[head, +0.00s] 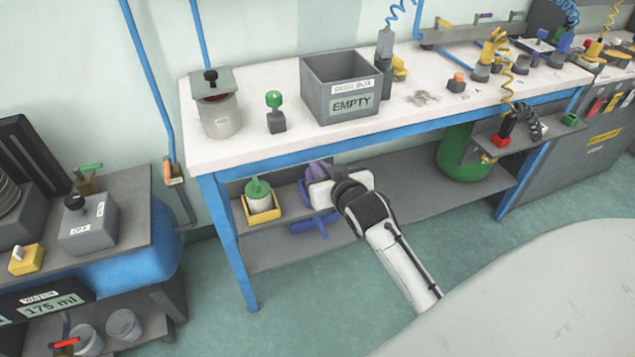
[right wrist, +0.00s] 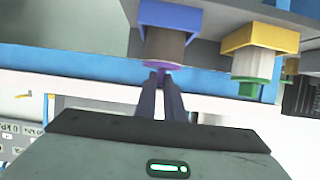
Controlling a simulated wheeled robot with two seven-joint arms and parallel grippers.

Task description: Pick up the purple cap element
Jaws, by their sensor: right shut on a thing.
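The purple cap element (head: 316,169) shows on the lower shelf, left of my right gripper (head: 328,174) and partly hidden by it. In the right wrist view the purple cap (right wrist: 163,68) is a small piece at the end of a brownish cylinder (right wrist: 163,47) in a blue holder (right wrist: 170,16). My right gripper's fingers (right wrist: 163,82) are close together with their tips at the cap, shut on it. The cap is still against the cylinder. My left gripper is not in view.
A white pot with a green lid in a yellow holder (head: 263,214) stands left of the cap. The workbench top (head: 260,134) is close above the shelf (head: 285,256). A grey box marked EMPTY (head: 343,88) stands on the bench. A bench leg (head: 232,240) is at left.

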